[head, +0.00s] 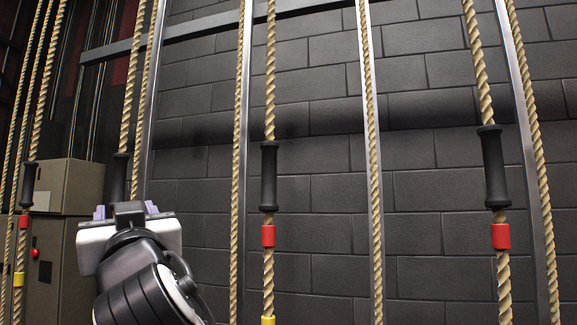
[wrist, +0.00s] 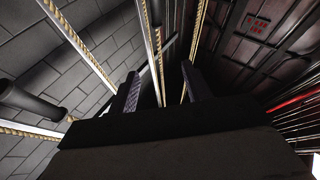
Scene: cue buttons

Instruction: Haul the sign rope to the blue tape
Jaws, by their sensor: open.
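Several tan ropes with black grip sleeves hang before a dark block wall in the head view. No readable label tells which one is the sign rope, and no blue tape shows. My gripper (head: 127,212) is open and empty at the lower left, in front of a rope with a black sleeve (head: 119,176). The rope's lower part is hidden behind my gripper. A black sleeve (wrist: 30,103) shows at left there.
Other sleeves hang at centre (head: 269,176) and right (head: 494,167), with red tape (head: 268,236) below; yellow tape (head: 268,320) is lower. Metal uprights (head: 242,150) stand between ropes.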

